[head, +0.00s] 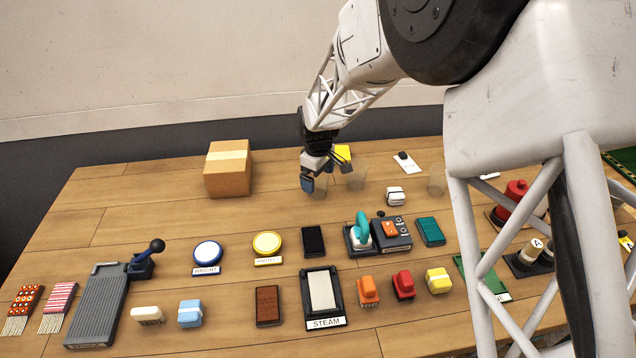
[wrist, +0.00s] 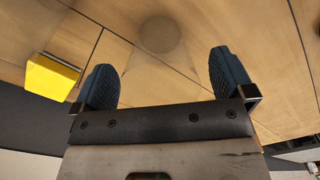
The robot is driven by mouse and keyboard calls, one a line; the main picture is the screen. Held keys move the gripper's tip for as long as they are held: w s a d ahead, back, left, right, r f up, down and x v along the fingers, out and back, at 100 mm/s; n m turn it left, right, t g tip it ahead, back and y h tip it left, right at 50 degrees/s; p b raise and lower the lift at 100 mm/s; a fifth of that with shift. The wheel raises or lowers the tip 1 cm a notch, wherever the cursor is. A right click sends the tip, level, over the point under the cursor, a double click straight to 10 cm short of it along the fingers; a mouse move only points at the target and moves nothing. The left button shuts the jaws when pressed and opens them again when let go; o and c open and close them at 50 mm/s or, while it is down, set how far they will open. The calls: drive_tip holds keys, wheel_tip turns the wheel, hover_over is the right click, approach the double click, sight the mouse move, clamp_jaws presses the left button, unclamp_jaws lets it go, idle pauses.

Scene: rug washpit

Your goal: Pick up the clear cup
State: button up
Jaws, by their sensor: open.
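Several clear cups stand on the wooden table in the head view. One clear cup (head: 320,188) is just under my gripper, a second (head: 357,178) is close to its right, and another (head: 437,181) is farther right. My gripper (head: 322,178) is open above the table, and its fingers partly cover the nearest cup. In the wrist view a faint clear cup (wrist: 160,38) shows ahead, between the two open fingertips (wrist: 163,75). Nothing is held. Whether the fingers touch the cup cannot be told.
A yellow block (wrist: 52,76) lies left of the fingers in the wrist view; it also shows behind my gripper in the head view (head: 343,151). A cardboard box (head: 228,170) stands left. A white block (head: 395,196) sits right. Several tools and brushes fill the front.

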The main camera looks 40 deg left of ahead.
drive_tip(key=shift+f, duration=0.7)
drive_tip(key=c, duration=1)
